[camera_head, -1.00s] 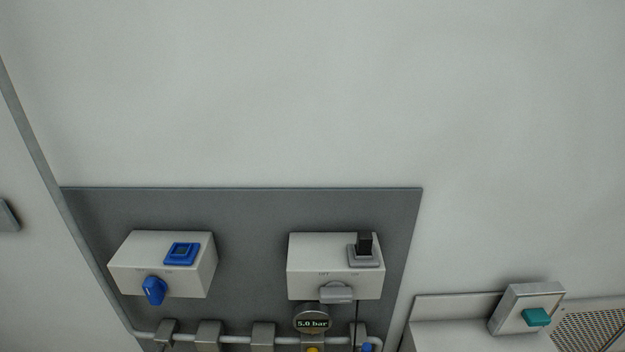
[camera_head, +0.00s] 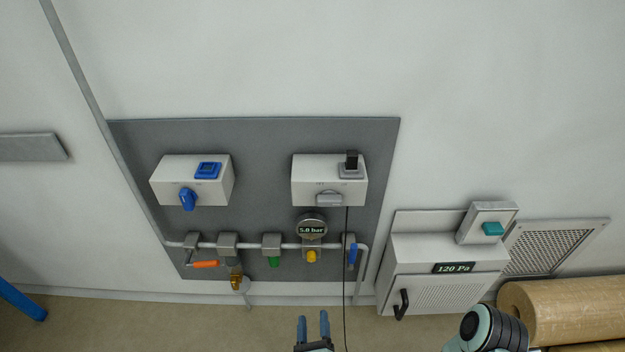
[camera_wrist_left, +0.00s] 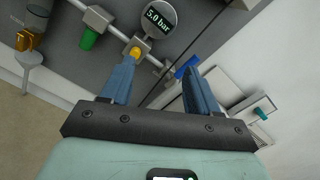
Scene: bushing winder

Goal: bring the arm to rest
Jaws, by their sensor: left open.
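My left gripper (camera_head: 313,328) shows at the bottom middle of the head view, its two blue fingers apart and pointing up toward the grey wall panel (camera_head: 250,135). In the left wrist view the left gripper (camera_wrist_left: 158,85) is open with nothing between its fingers. A teal and black rounded part of my own arm (camera_head: 487,330) shows at the bottom right of the head view. My right gripper is not seen.
The panel carries two white switch boxes (camera_head: 220,190) (camera_head: 300,185) and a pipe with an orange lever (camera_head: 206,264), a green knob (camera_head: 273,262) and a blue lever (camera_head: 353,254). A white cabinet (camera_head: 430,252) reads 120 Pa. Brown rolls (camera_head: 570,308) lie at right.

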